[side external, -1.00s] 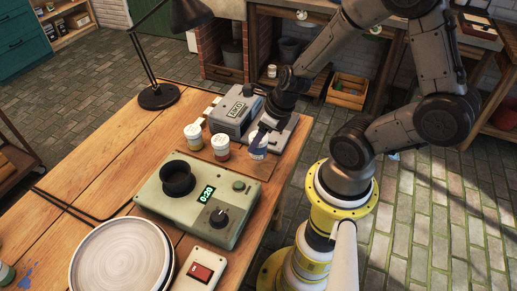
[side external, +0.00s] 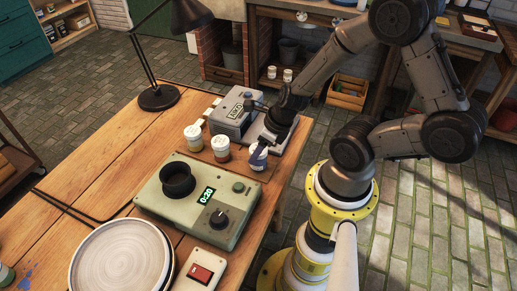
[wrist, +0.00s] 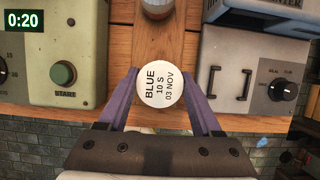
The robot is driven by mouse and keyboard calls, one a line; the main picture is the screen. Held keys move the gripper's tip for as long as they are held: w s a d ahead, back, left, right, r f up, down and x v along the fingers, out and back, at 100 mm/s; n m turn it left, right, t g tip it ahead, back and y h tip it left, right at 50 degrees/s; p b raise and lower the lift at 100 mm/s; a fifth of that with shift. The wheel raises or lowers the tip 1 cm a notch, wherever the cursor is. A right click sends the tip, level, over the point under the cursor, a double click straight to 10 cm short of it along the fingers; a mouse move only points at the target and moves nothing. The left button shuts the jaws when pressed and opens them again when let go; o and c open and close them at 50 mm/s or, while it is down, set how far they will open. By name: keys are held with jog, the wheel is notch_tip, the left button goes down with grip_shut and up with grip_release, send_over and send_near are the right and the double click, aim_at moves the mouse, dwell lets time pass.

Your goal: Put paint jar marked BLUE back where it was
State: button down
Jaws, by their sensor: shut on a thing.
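The paint jar marked BLUE (wrist: 160,87) is between the two purple fingers of my gripper (wrist: 162,98) in the wrist view. Its white lid reads "BLUE 10 S 03 NOV". My gripper is shut on it. In the side view the same jar (side external: 258,161) is upright at the right end of a row of jars, over a wooden board. The fingers partly cover it. I cannot tell whether its base touches the board. A jar with an orange-brown band (side external: 221,148) stands just left of it, and a yellowish one (side external: 194,138) stands further left.
A green timer box (side external: 198,200) showing 0:20 stands in front of the jars. A grey machine (side external: 235,112) stands behind them. A round pale wheel (side external: 120,262) and a red switch box (side external: 201,272) are at the front. The table's right edge is close to the jar.

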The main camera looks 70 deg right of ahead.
jog(key=shift+f, duration=0.15)
jog(key=shift+c, duration=0.3)
grip_release()
jog(key=s+a+r+m, duration=0.2)
jog(key=r+m, duration=0.6)
jog(key=m, duration=0.4)
jog(key=s+a+r+m, duration=0.2)
jog(key=s+r+m, duration=0.1)
jog(key=r+m, duration=0.6)
jog(key=s+a+r+m+t, duration=0.1)
jog(key=s+a+r+m, duration=0.1)
jog(key=r+m, duration=0.6)
jog(key=s+m, duration=0.1)
jog(key=m, duration=0.6)
jog(key=shift+r, duration=0.25)
